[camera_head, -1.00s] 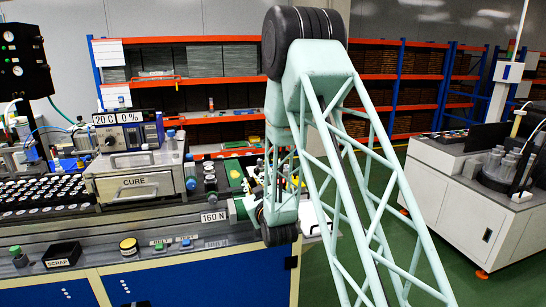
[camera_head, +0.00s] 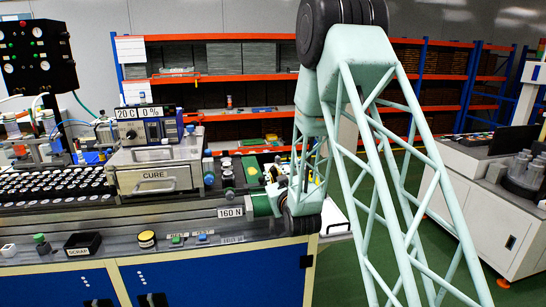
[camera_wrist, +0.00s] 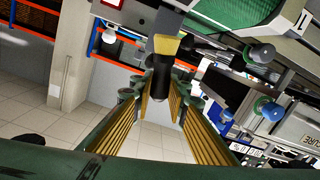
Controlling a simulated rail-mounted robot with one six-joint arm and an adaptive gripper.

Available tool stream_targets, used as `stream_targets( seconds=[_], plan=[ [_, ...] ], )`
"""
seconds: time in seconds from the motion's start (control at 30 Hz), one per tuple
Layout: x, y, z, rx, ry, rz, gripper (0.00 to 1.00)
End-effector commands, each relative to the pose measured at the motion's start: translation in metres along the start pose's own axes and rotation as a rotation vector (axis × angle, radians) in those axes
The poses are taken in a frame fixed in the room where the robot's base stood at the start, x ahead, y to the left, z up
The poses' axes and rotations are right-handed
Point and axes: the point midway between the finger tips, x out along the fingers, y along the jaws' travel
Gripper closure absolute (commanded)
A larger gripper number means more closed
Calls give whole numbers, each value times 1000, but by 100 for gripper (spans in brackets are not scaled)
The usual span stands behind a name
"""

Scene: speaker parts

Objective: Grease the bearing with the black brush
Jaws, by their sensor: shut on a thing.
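My gripper (camera_wrist: 160,100) shows in the wrist view, with its ridged yellow-brown finger pads closed around the dark handle of the black brush (camera_wrist: 162,82). A yellow band shows on the brush, and its dark end points to the top of the picture, away from my gripper. The brush is held in the air close to the bench equipment. In the head view my arm hides most of the gripper and the brush. I cannot pick out the bearing with certainty in either view.
A green cylinder (camera_head: 262,205) sits at the bench's right end beside the "160 N" label (camera_head: 230,212). The CURE box (camera_head: 155,178) stands left of it, with a tray of several round parts (camera_head: 60,186) farther left. A black SCRAP bin (camera_head: 83,244) is in front. Green floor is open at right.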

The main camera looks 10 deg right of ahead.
Motion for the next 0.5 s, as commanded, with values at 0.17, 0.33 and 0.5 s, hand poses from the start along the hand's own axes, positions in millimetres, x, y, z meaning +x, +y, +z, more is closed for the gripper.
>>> stream_targets(
  seconds=[0.17,0.33,0.5],
  plan=[
    [4,7,-27,94,28,-14,96],
    [5,14,-51,178,48,-29,96],
    [6,18,-65,229,56,-39,96]
  ],
)
